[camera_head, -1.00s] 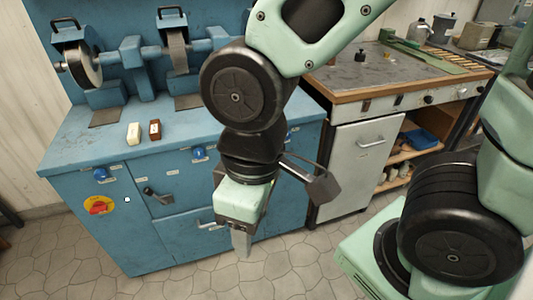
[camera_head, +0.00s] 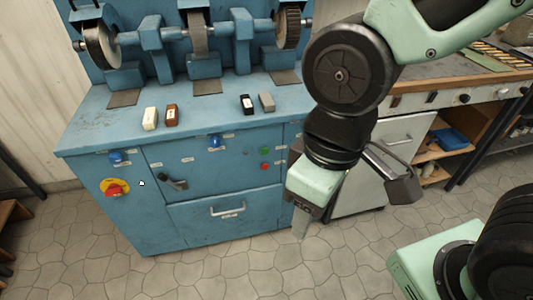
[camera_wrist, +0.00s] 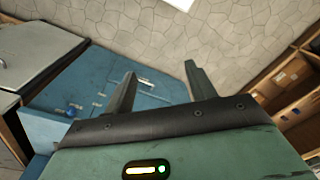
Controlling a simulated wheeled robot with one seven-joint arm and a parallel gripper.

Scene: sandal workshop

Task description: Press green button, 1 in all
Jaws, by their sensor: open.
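The small green button (camera_head: 264,151) is on the front of the blue cabinet (camera_head: 165,237), toward its right side in the head view. A red button (camera_head: 265,166) sits directly below it. My gripper (camera_head: 300,228) hangs in front of the cabinet's right end, below and to the right of the green button and apart from it. In the wrist view the gripper (camera_wrist: 160,82) is open, its two fingers spread with nothing between them. I cannot make out the green button in the wrist view.
Blue knobs (camera_head: 215,142), a red-and-yellow switch (camera_head: 115,188) and a drawer handle (camera_head: 227,211) are on the cabinet front. Grinders and small blocks (camera_head: 150,118) stand on top. A workbench (camera_head: 460,75) is at right. The floor in front is clear.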

